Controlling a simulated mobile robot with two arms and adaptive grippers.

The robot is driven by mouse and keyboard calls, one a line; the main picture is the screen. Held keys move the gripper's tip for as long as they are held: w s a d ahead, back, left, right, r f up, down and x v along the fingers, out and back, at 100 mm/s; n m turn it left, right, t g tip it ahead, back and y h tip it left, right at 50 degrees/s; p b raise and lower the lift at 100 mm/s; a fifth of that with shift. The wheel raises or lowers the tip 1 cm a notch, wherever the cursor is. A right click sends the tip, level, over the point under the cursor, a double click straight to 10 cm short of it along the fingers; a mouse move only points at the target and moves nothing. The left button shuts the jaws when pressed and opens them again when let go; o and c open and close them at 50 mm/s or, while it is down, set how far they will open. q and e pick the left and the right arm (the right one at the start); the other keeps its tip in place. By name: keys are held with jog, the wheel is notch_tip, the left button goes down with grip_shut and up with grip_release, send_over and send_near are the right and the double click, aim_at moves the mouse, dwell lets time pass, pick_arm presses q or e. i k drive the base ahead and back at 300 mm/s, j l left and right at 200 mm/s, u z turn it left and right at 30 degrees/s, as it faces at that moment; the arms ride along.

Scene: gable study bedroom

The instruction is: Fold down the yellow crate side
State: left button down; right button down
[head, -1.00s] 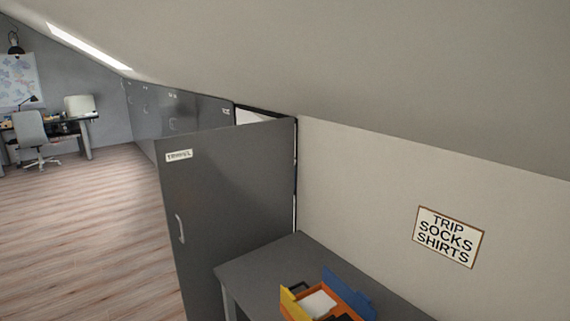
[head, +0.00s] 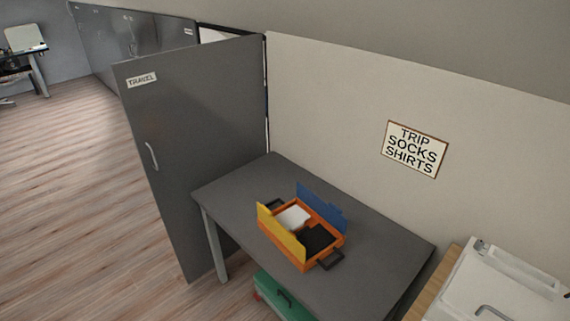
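An orange crate (head: 329,258) sits on the grey table (head: 375,247). Its yellow side (head: 281,232) stands up along the crate's front left edge. Its blue side (head: 322,208) stands up along the opposite edge, toward the wall. Inside the crate lie a white folded item (head: 293,217) and a black item (head: 318,238). A dark handle (head: 330,260) sticks out at the crate's near right end. Neither of my grippers shows in the head view.
A grey door marked TRAVEL (head: 195,140) stands open left of the table. A green box (head: 279,296) is under the table. A white sink (head: 500,285) is at the right. A sign reading TRIP SOCKS SHIRTS (head: 414,149) hangs on the wall. The floor (head: 80,200) at left is clear.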

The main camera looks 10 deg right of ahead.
aim_at(278, 230)
jog(key=i+j+z, duration=0.1)
jog(key=z, duration=1)
jog(key=i+j+z, duration=0.1)
jog(key=j+z, duration=0.25)
jog(key=j, duration=0.25)
jog(key=j+z, duration=0.4)
jog(key=j, duration=0.25)
jog(key=j+z, duration=0.35)
jog(key=j, duration=1)
jog(key=k+j, duration=0.1)
jog(key=j, duration=0.6)
jog(key=i, duration=0.2)
